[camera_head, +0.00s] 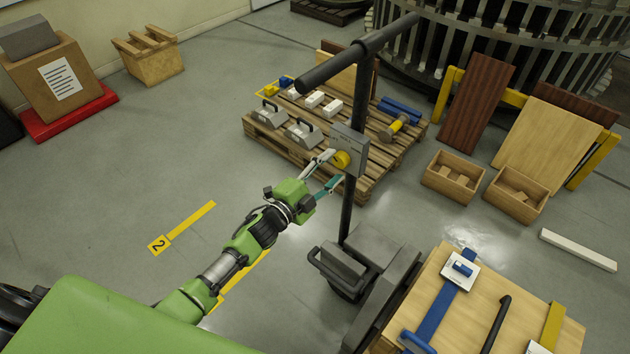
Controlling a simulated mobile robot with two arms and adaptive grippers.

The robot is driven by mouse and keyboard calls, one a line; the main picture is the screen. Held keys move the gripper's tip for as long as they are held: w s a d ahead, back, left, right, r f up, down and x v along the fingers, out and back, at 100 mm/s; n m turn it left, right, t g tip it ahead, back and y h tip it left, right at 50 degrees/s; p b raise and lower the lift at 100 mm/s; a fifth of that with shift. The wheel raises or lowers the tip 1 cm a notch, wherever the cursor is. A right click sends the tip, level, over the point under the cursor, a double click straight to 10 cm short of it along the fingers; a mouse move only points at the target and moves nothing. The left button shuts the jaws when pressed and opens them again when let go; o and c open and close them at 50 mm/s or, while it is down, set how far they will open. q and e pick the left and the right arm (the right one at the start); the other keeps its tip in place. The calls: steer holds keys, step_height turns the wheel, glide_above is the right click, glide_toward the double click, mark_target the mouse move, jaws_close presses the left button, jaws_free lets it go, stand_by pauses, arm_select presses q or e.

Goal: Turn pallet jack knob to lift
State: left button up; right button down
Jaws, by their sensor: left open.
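The pallet jack's yellow knob (341,160) sits on a grey control box (350,143) fixed to the dark upright post (347,207). A black T-shaped handle (355,55) tops the post. My left gripper (328,170) is open, with its two fingertips close to the knob, one on the upper left and one on the lower right. I cannot tell whether either finger touches the knob. The jack's dark body (372,268) stands below. My right gripper is not in view.
A wooden pallet (275,147) with grey blocks, white blocks and a yellow spool stands behind the post. A wooden board (450,310) with blue and yellow parts lies at the lower right. Two small crates (453,178) stand farther right.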

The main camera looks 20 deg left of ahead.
arm_select(q)
steer(key=v, duration=1)
steer(key=shift+a, duration=0.15)
